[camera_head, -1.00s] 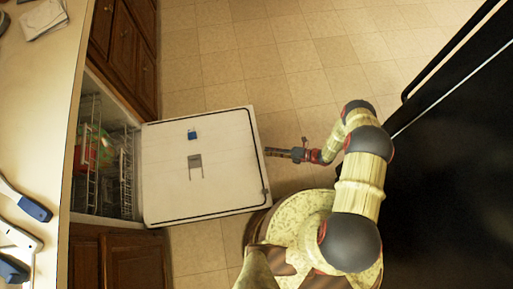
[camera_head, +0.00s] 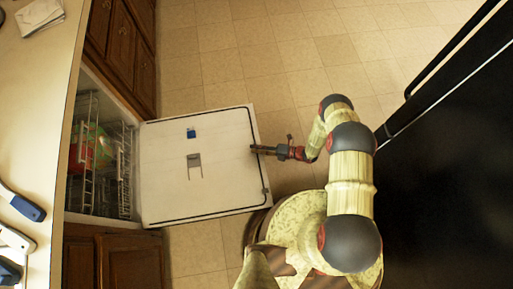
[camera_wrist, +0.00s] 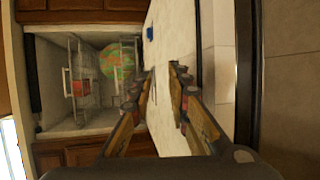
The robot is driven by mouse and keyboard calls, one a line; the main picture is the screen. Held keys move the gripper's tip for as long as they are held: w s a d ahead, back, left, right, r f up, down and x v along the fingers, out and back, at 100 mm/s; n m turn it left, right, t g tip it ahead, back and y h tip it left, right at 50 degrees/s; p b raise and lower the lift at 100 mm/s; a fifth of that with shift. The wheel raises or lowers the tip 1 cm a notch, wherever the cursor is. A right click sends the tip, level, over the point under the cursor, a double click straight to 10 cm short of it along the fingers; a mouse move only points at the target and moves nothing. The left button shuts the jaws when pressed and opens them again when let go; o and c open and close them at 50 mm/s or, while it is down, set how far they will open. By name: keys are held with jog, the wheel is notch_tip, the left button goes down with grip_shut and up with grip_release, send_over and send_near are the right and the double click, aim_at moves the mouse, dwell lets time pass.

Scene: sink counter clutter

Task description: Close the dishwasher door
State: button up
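The dishwasher door (camera_head: 215,185) is folded down, open, with its white inner face up and a blue square and a grey dispenser on it. In the wrist view the door (camera_wrist: 172,35) runs lengthwise behind the fingers. The dishwasher interior (camera_head: 103,165) stands open on the left, with wire racks inside. My gripper (camera_head: 254,149) is at the door's outer right edge and overlaps it in the head view. In the wrist view my gripper's fingers (camera_wrist: 162,72) are apart with nothing between them. Whether they touch the door I cannot tell.
A counter (camera_head: 35,110) with blue-handled utensils lies on the left, above wooden cabinets (camera_head: 125,45). A large black appliance (camera_head: 455,170) stands on the right. Tiled floor (camera_head: 290,50) is clear beyond the door. A green and red item (camera_wrist: 117,60) sits in the racks.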

jog(key=shift+c, duration=1.2)
grip_shut()
jog(key=shift+c, duration=0.5)
grip_release()
jog(key=o, duration=0.4)
jog(key=shift+c, duration=0.2)
jog(key=shift+o, duration=0.3)
